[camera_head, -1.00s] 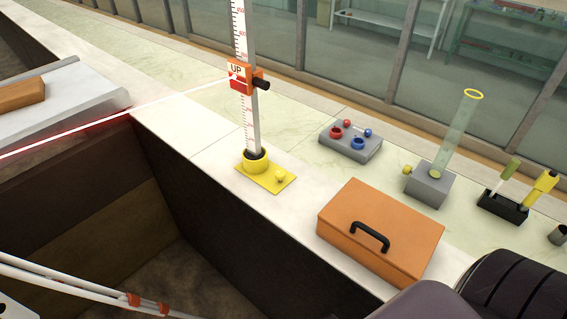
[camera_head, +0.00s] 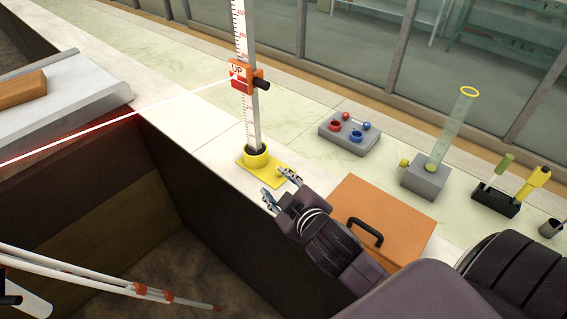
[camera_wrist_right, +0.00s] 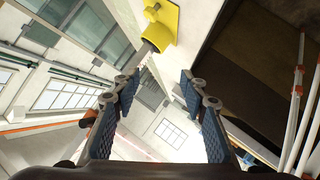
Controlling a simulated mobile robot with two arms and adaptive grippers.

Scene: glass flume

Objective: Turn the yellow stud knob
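The yellow base plate (camera_head: 265,176) with its yellow collar (camera_head: 257,158) stands on the pale ledge and holds the upright white scale. In the head view its stud knob is not clearly seen behind my right fingers. In the right wrist view the yellow stud knob (camera_wrist_right: 152,11) shows on the plate (camera_wrist_right: 172,20) at the top, beyond the fingertips. My right gripper (camera_head: 279,187) is open and empty, with its fingers at the plate's near right edge; the right wrist view shows the gap between them (camera_wrist_right: 161,84). I cannot see contact with the knob. My left gripper is not in view.
An orange slider (camera_head: 246,77) with a red beam rides the scale. An orange case (camera_head: 385,205) sits right of my right gripper. A grey box (camera_head: 427,180) with another yellow knob stands farther right. The deep trough lies left of the ledge; banded white rods (camera_head: 85,272) cross it.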

